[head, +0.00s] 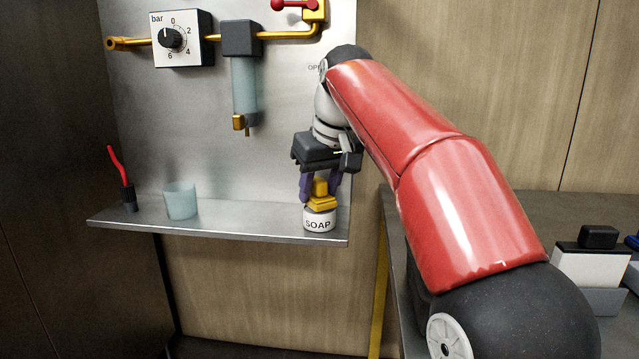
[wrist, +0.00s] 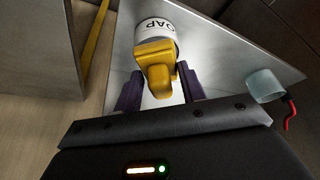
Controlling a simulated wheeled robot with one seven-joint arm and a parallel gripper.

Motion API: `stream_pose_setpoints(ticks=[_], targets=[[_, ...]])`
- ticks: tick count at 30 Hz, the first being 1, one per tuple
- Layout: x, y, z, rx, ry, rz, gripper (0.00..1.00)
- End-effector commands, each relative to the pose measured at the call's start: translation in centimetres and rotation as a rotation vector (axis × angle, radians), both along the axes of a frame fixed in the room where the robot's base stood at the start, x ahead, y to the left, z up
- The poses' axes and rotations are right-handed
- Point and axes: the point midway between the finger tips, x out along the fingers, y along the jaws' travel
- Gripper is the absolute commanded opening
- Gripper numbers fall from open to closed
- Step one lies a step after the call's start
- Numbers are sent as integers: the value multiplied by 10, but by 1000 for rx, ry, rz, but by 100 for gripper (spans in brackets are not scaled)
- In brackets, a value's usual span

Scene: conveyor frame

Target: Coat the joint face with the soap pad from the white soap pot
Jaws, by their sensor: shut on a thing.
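The white soap pot (head: 319,222), marked SOAP, stands on the right end of the metal shelf. The yellow soap pad (head: 322,196) is at the pot's mouth, with its knob pointing up; whether it touches the soap inside is hidden. My gripper (head: 320,186) points down above the pot, with its purple fingers on either side of the pad's knob, shut on it. The wrist view shows the pad (wrist: 158,73) between the fingers and the pot (wrist: 155,30) just beyond it. A brass pipe (head: 275,36) with fittings runs along the panel above; I cannot tell which joint face is meant.
A pale cup (head: 181,200) and a red-handled tool (head: 122,178) stand on the shelf (head: 250,225) to the left. A gauge (head: 182,38), a clear filter bowl (head: 245,85) and a red valve handle (head: 294,4) are on the panel. The shelf between cup and pot is clear.

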Motion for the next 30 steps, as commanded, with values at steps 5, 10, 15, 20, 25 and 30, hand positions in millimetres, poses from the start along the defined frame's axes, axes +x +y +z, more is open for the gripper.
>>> stream_pose_setpoints(ticks=[5,10,15,20,25,30], targets=[[0,0,0,0,0,0,22],[0,0,0,0,0,0,22],[0,0,0,0,0,0,22],[0,0,-2,0,0,0,22],[0,0,-4,0,0,0,22],[0,0,-6,0,0,0,22]])
